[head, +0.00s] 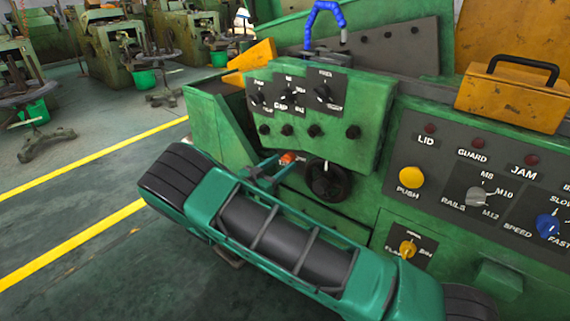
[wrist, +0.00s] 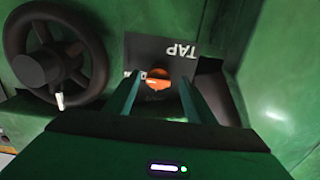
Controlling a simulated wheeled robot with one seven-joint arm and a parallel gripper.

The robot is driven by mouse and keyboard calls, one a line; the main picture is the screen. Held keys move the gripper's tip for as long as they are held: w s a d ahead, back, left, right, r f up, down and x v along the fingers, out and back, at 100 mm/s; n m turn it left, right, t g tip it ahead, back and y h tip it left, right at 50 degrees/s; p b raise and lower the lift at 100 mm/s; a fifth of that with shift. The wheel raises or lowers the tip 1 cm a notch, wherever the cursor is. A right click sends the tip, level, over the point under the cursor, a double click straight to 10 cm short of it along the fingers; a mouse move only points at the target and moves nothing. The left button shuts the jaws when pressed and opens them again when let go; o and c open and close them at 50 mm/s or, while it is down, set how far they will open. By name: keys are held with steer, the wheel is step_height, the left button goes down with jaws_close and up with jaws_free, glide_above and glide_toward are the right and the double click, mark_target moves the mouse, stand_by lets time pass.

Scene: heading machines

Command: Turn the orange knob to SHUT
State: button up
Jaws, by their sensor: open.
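The orange knob (wrist: 158,77) sits on a dark plate (wrist: 150,50) marked TAP, which appears upside down in the wrist view. In the head view the knob (head: 288,158) is a small orange spot low on the green machine, left of a black handwheel. My gripper (wrist: 159,84) is open, with one finger on each side of the knob and visible gaps between. I cannot tell how far the fingertips reach along it. In the head view my gripper (head: 266,171) is at the knob and partly hides it. No SHUT mark is readable, and the pointer direction is unclear.
The black handwheel (head: 328,180) is close to the right of the knob; it also shows in the wrist view (wrist: 60,60). Several black knobs sit above. A yellow knob (head: 407,249) and a panel with a yellow PUSH button (head: 411,177) are further right. Open floor lies left.

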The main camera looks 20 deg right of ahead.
steer(key=shift+x, duration=0.8)
